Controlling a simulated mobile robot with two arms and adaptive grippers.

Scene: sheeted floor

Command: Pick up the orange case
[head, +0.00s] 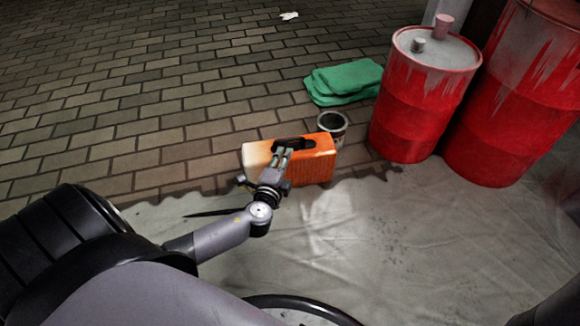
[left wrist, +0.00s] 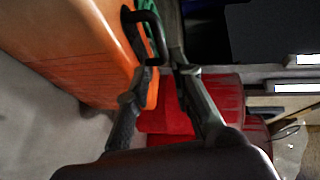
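The orange case (head: 318,168) stands upright on the floor at the sheet's edge, its left end pale and worn. Its black handle (head: 295,143) is on top. My left gripper (head: 282,158) is at the case's near side, fingers reaching up to the handle. In the left wrist view the case (left wrist: 85,45) fills the upper left, and its handle (left wrist: 151,40) sticks out just ahead of the fingertips. The left gripper's fingers (left wrist: 160,75) are apart there, with nothing clamped between them. Whether a finger touches the handle I cannot tell. My right gripper is not in view.
An open can (head: 333,125) stands close behind the case. A folded green cloth (head: 345,80) lies farther back. Two red barrels (head: 415,105) (head: 515,110) stand to the right. The pale sheet (head: 345,240) is clear in front; the brick floor (head: 150,90) is open to the left.

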